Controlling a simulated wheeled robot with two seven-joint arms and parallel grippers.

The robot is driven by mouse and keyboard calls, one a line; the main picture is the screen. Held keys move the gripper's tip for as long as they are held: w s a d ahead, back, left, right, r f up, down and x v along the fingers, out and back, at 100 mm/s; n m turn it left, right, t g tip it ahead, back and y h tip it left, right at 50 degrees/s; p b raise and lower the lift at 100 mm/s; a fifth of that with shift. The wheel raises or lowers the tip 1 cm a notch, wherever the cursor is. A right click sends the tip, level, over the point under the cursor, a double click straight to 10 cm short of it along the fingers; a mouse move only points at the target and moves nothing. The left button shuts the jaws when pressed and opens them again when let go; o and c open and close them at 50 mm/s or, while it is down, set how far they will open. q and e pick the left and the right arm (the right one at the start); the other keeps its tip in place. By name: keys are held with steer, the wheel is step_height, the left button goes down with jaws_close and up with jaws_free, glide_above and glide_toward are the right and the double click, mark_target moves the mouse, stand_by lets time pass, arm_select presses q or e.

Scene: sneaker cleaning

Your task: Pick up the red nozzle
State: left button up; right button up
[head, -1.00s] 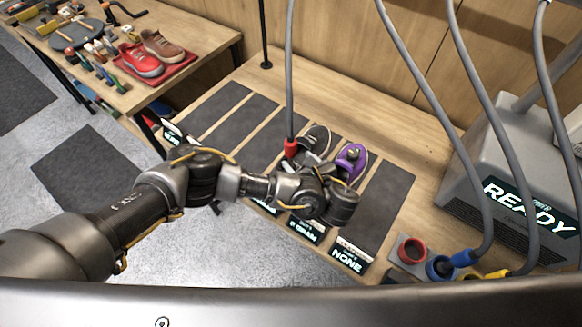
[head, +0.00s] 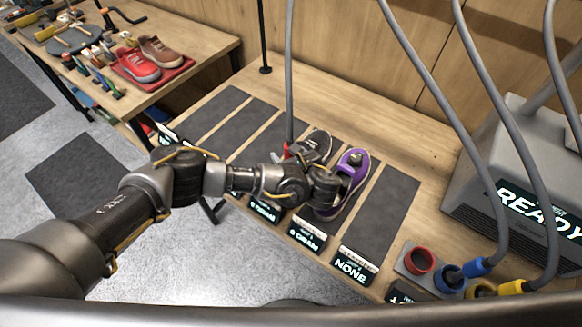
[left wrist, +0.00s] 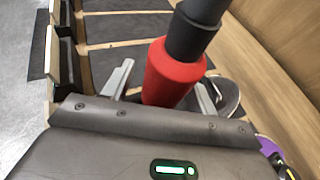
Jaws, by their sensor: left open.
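The red nozzle (left wrist: 172,72) hangs on the end of a dark grey hose, with a black collar above the red part. In the left wrist view it stands between the two grey fingers of my left gripper (left wrist: 164,80), which is open with a finger on either side. I cannot tell whether either finger touches it. In the head view only a small bit of the red nozzle (head: 286,152) shows behind my left wrist, and the fingers are mostly hidden there. My right gripper is not in view.
A dark shoe (head: 318,143) and a purple shoe (head: 352,165) are close by on the bench's dark strips. A holder with a red ring (head: 420,258) and blue and yellow nozzles is at the right, beside a grey machine (head: 520,165). The left table (head: 205,52) holds shoes and tools.

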mark_target(289, 139)
arm_select(q)
steer(key=shift+f, duration=0.1)
steer(key=shift+c, duration=0.4)
jaws_close()
steer(key=shift+w, duration=0.1)
step_height(289, 139, up, 7)
steer(key=shift+r+b, duration=0.2)
steer(key=shift+b, duration=0.7)
steer(key=shift+r+p, duration=0.9)
steer(key=shift+r, duration=0.05)
steer(key=shift+r+p, duration=0.5)
steer(key=shift+f, duration=0.1)
